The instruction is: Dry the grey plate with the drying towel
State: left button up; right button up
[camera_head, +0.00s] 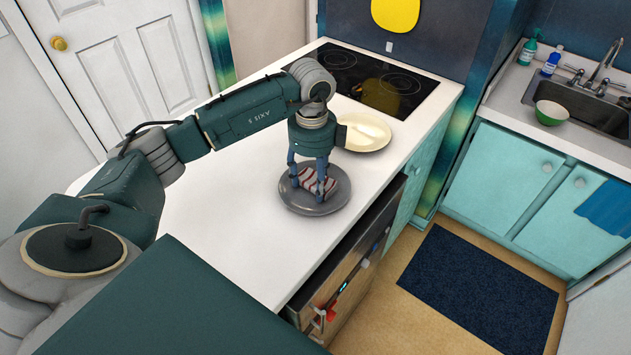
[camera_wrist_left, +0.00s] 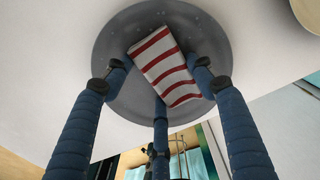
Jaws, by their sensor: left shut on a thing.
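The grey plate (camera_head: 335,200) lies on the white counter under my left gripper, and it also shows in the left wrist view (camera_wrist_left: 115,40). Small droplet-like specks show on its surface in the wrist view. The drying towel (camera_head: 311,181), white with red stripes, is over the plate; in the wrist view the towel (camera_wrist_left: 167,65) sits between the blue fingers. My left gripper (camera_head: 313,188) points down and is shut on the towel. I cannot tell how firmly the towel touches the plate. My right gripper is not in view.
A cream plate (camera_head: 366,133) stands just behind the grey plate, near the black cooktop (camera_head: 375,80). The white counter (camera_head: 235,220) is clear to the left. A sink (camera_head: 580,105) with a green bowl (camera_head: 551,112) is at the far right, across a dark floor mat (camera_head: 480,290).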

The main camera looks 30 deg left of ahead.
pick_arm(q)
jog(key=shift+s+a, duration=0.35)
jog(key=shift+s, duration=0.05)
jog(key=shift+s+d+r+p, duration=0.1)
jog(key=shift+s+d+p, duration=0.25)
jog(key=shift+s, duration=0.15)
jog(key=shift+d, duration=0.45)
jog(key=shift+w+d, duration=0.25)
jog(key=shift+w, duration=0.2)
jog(key=shift+w+a, duration=0.15)
jog(key=shift+w, duration=0.15)
jog(key=shift+w+a, duration=0.15)
jog(key=shift+a, duration=0.45)
jog(key=shift+s+a, duration=0.3)
jog(key=shift+s, duration=0.1)
jog(key=shift+s+d, duration=0.25)
jog(key=shift+s, duration=0.2)
jog(key=shift+d, duration=0.45)
jog(key=shift+w+d, duration=0.35)
jog(key=shift+w, duration=0.05)
jog(key=shift+r+p, duration=2.65)
jog(key=shift+r, duration=0.9)
